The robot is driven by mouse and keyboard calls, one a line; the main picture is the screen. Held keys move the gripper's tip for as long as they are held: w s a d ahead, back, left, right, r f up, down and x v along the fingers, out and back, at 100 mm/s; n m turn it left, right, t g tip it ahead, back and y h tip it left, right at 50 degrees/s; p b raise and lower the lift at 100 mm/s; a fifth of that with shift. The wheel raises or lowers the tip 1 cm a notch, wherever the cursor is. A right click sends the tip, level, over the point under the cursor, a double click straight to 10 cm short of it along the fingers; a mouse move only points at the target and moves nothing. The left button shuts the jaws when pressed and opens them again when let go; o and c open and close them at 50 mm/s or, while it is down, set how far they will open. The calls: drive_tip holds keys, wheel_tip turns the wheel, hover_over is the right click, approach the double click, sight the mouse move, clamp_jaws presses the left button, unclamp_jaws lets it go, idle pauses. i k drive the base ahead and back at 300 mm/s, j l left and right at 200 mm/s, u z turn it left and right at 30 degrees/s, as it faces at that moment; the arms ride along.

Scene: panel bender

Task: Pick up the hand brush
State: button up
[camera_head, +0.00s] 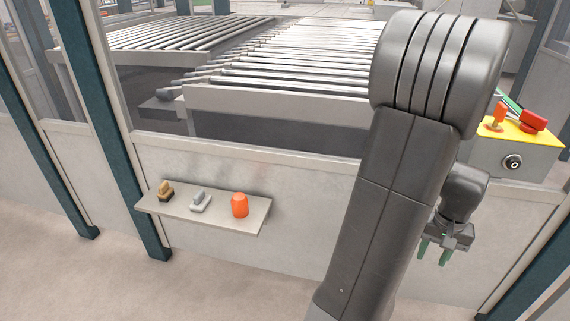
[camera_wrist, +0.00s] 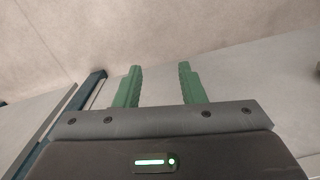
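A small brush-like object (camera_head: 166,191) with a tan top and dark underside stands at the left end of a narrow wall shelf (camera_head: 228,216); it looks like the hand brush. My gripper (camera_head: 434,253) hangs to the right of my arm in the head view, well away from the shelf, with its green fingers pointing down. In the wrist view my gripper (camera_wrist: 160,68) has its two fingers apart with nothing between them. The brush is not visible in the wrist view.
A grey-white handled object (camera_head: 200,201) and an orange cup-shaped object (camera_head: 239,205) stand on the shelf right of the brush. Behind the low panel wall are roller conveyors (camera_head: 290,60). A yellow-topped control box (camera_head: 515,150) is at right. Floor before the shelf is clear.

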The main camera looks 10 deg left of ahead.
sight(166, 192)
drive_tip(key=i+j, duration=0.1)
drive_tip(key=j, duration=0.4)
drive_tip(key=j+u, duration=0.1)
drive_tip(key=j, duration=0.4)
drive_tip(key=i+j, duration=0.15)
drive_tip(key=j, duration=0.3)
drive_tip(key=i+j+u, duration=0.1)
drive_tip(key=j, duration=0.4)
drive_tip(key=i+j, duration=0.15)
drive_tip(key=j, duration=0.35)
drive_tip(key=i+j+u, duration=0.1)
drive_tip(key=j, duration=0.35)
drive_tip(key=i+j, duration=0.15)
drive_tip(key=j, duration=0.35)
drive_tip(key=i+j+u, duration=0.1)
drive_tip(key=j, duration=0.35)
